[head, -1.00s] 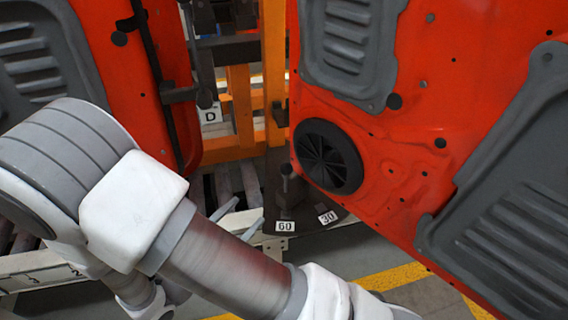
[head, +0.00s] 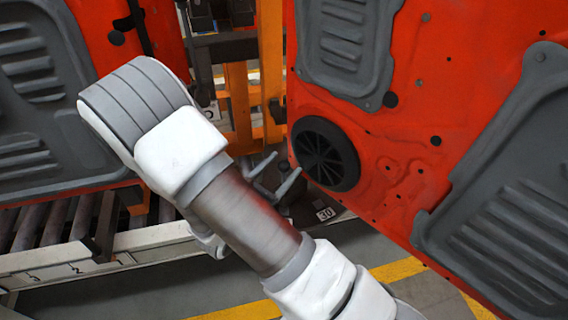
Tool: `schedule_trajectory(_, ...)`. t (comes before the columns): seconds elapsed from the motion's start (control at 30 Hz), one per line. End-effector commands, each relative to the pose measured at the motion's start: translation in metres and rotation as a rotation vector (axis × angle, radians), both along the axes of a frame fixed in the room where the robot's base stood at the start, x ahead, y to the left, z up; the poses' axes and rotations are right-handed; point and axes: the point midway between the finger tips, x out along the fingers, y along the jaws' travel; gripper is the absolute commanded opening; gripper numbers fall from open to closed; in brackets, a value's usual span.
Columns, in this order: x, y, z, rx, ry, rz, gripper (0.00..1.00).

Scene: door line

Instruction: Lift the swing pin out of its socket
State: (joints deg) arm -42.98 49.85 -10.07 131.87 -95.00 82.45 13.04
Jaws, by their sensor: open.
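The swing pin (head: 283,168) is a dark upright pin in a dark socket at the base plate by the orange door's lower edge in the head view. It is small and largely covered by my fingers. My gripper (head: 287,162) is open, with two light grey fingers pointing up and right. The fingertips lie on either side of the pin's top in the picture. I cannot tell whether they touch it or how they sit in depth. The socket's lower part is partly hidden by my arm.
A large orange door panel (head: 385,150) with a black round speaker grille fills the right. Another orange panel (head: 90,30) stands at the left above a roller conveyor (head: 50,228). A "30" label (head: 325,214) marks the dark plate. The floor with yellow lines shows below.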

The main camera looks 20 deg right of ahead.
Motion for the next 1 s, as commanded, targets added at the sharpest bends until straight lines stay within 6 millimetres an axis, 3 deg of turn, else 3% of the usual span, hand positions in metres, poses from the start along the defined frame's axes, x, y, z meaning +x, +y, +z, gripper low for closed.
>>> schedule_trajectory(0.43,0.0080,-0.0092,0.0000,-0.001,0.001,0.001,0.73)
schedule_trajectory(0.83,0.0078,-0.0090,0.0001,-0.001,0.001,0.001,0.01)
schedule_trajectory(1.0,0.0078,-0.0090,0.0001,-0.001,0.001,0.001,0.00)
